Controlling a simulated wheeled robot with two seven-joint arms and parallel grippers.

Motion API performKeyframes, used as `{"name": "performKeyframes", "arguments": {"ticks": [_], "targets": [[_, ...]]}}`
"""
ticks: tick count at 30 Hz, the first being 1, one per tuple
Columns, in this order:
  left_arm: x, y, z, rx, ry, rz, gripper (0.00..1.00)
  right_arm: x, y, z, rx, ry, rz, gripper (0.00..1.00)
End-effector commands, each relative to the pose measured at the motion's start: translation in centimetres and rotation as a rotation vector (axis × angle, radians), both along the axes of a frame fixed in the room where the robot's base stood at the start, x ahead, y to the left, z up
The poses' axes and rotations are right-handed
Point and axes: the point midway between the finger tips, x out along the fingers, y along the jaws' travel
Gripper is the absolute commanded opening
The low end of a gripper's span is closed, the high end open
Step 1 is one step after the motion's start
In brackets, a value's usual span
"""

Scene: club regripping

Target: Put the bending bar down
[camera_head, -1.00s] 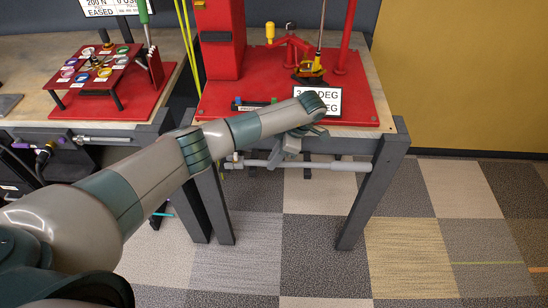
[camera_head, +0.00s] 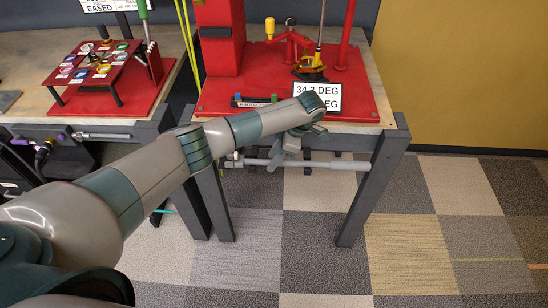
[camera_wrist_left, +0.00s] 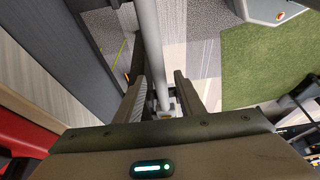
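The bending bar (camera_head: 342,165) is a long grey bar lying level along the front of the right bench, below its top. Dark brackets show behind it; whether they carry its weight is unclear. My left gripper (camera_head: 277,161) is at the bar's left half, reaching down from above. In the left wrist view the bar (camera_wrist_left: 148,45) runs between the two fingers of my left gripper (camera_wrist_left: 160,88). The fingers stand apart, with a visible gap between the bar and the right finger. My right gripper is not in view.
The right bench carries a red base plate (camera_head: 360,103) with a bending fixture and a display (camera_head: 317,97) reading 34.3 DEG. The left bench holds a red rack of coloured rings (camera_head: 92,66). Bench legs (camera_head: 372,190) stand close by. The checkered floor (camera_head: 440,240) in front is clear.

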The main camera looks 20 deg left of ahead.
Motion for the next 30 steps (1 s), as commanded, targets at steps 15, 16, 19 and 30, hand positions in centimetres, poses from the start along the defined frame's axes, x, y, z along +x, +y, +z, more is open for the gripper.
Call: {"name": "performKeyframes", "arguments": {"ticks": [15, 16, 19, 30], "targets": [[0.4, -0.8, 2.4, -0.001, -0.003, -0.002, 0.35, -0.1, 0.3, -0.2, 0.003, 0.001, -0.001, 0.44], [0.4, -1.0, 2.8, 0.0, -0.003, -0.003, 0.35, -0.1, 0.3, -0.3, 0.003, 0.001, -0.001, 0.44], [0.7, -1.7, 4.5, -0.001, -0.004, -0.002, 0.35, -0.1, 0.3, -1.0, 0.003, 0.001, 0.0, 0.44], [1.3, -4.0, 10.4, 0.002, -0.004, -0.001, 0.35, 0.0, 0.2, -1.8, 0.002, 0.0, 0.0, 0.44]]}}
